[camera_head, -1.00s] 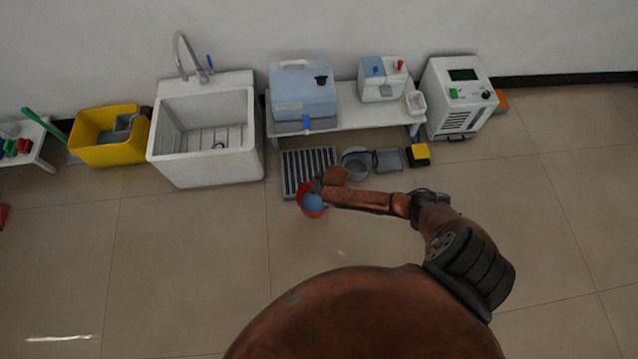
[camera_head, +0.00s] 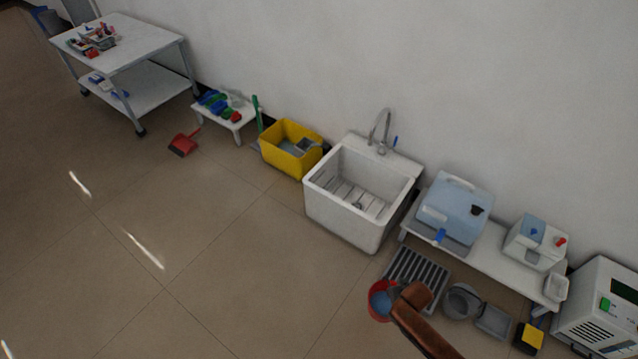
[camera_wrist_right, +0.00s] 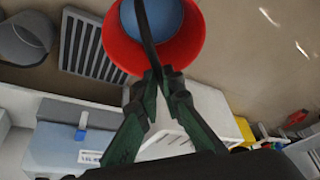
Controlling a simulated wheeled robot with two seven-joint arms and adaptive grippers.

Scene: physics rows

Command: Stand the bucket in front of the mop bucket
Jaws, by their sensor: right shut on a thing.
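The red bucket (camera_head: 374,310), blue inside, is low right of centre in the head view, beside the floor grate. My right gripper (camera_head: 396,288) is over its rim, partly hidden by my brown arm. In the right wrist view my right gripper (camera_wrist_right: 160,80) is shut on the dark handle of the red bucket (camera_wrist_right: 192,52). I cannot tell whether the bucket is clear of the floor. The yellow mop bucket (camera_head: 280,158) stands by the wall, left of the sink, with a grey insert. Its front floor is bare. My left gripper is not in view.
The white sink (camera_head: 340,218) stands between the two buckets. A floor grate (camera_head: 418,272), grey bucket (camera_head: 461,300) and low bench (camera_head: 490,255) are on the right. A red dustpan (camera_head: 183,145) and small stool (camera_head: 228,118) are left. The floor between is open.

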